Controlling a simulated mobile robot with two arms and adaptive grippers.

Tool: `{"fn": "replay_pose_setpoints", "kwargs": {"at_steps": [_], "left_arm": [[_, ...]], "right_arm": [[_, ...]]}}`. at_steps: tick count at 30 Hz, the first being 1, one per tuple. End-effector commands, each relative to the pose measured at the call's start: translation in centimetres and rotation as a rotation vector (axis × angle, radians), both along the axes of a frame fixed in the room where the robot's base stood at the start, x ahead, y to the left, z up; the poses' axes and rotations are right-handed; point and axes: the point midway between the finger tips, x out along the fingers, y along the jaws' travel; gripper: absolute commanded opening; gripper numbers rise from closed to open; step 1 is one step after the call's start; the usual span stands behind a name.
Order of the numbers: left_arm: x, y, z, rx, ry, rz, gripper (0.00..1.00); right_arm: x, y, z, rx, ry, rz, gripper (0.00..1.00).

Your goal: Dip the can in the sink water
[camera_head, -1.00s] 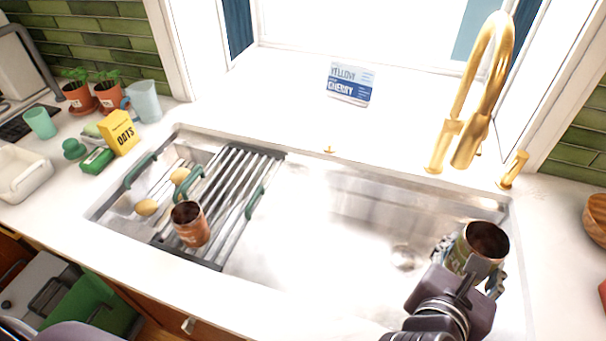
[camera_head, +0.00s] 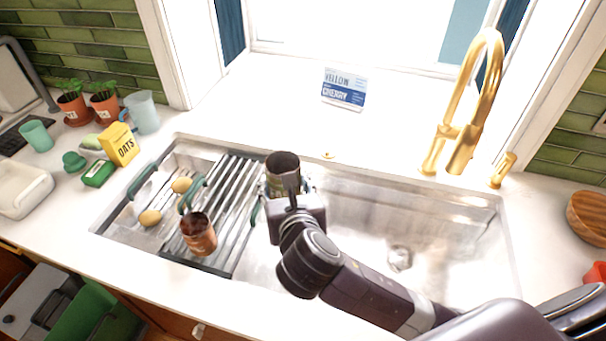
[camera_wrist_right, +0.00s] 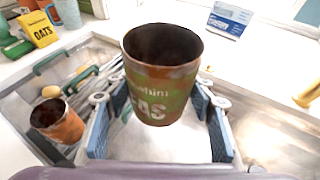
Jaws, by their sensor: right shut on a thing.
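An open-topped, rusty can with a green label (camera_head: 281,180) is upright in my right gripper (camera_head: 291,194), which is shut on it. The can is over the sink (camera_head: 350,235), beside the right edge of the rack. In the right wrist view, the can (camera_wrist_right: 160,92) stands between the blue-grey fingers (camera_wrist_right: 158,122), its label partly reading "EAS". A second, copper-coloured can (camera_head: 199,240) stands on the drying rack; it also shows in the right wrist view (camera_wrist_right: 62,125). I cannot clearly make out a water surface in the bright basin. My left gripper is not in view.
The drying rack (camera_head: 222,210) spans the sink's left part, with yellowish round items (camera_head: 150,218) at its left. The gold faucet (camera_head: 476,105) rises behind the sink at right. A yellow oats box (camera_head: 120,144) stands on the left counter. The basin's right side is free.

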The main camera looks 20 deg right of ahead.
Motion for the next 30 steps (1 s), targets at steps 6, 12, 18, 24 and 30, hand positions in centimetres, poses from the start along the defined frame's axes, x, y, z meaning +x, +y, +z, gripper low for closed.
{"fn": "replay_pose_setpoints", "kwargs": {"at_steps": [6, 12, 18, 24, 30], "left_arm": [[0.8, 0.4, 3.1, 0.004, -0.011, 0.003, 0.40], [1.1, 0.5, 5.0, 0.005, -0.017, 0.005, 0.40], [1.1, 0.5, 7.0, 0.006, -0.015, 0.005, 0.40], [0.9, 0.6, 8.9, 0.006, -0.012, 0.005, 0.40], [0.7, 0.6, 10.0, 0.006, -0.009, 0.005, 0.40]], "right_arm": [[4.4, 1.0, -2.3, -0.013, 0.006, 0.214, 0.26], [6.7, 0.5, -5.3, -0.013, 0.007, 0.375, 0.26], [8.0, -1.7, -8.1, -0.012, 0.008, 0.512, 0.26], [7.9, -5.2, -10.4, -0.005, 0.011, 0.622, 0.26], [7.4, -8.0, -11.2, 0.000, 0.008, 0.684, 0.26]]}}
